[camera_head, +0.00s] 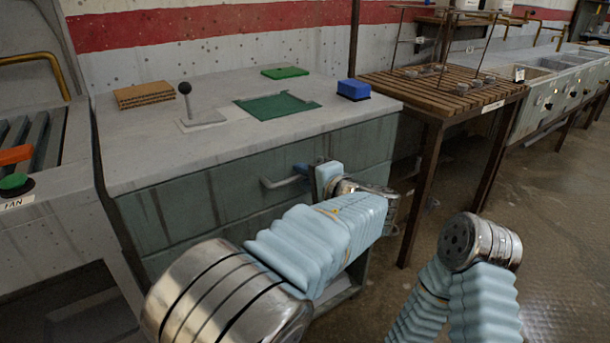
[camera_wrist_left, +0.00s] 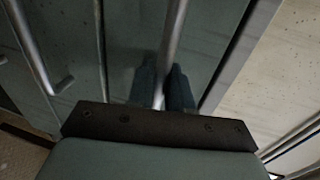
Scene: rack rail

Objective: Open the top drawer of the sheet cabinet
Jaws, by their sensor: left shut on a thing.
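The grey-green sheet cabinet (camera_head: 190,208) stands in front of me under a pale worktop. Its top drawer front looks flush with the cabinet face. The top drawer's handle (camera_head: 276,184) is a light metal bar, and my left arm hides its right part. My left gripper (camera_head: 303,170) is at this handle. In the left wrist view, the dark fingers of the left gripper (camera_wrist_left: 163,88) sit on either side of the handle bar (camera_wrist_left: 173,42), shut on it. My right arm shows at the lower right, but its gripper is not visible.
On the worktop (camera_head: 150,160) are a lever (camera_head: 187,100), a green mat (camera_head: 277,106), a blue block (camera_head: 353,89) and a brown stack (camera_head: 143,94). A slatted wooden table (camera_head: 440,92) stands close on the right. Another handle (camera_wrist_left: 40,60) shows in the wrist view.

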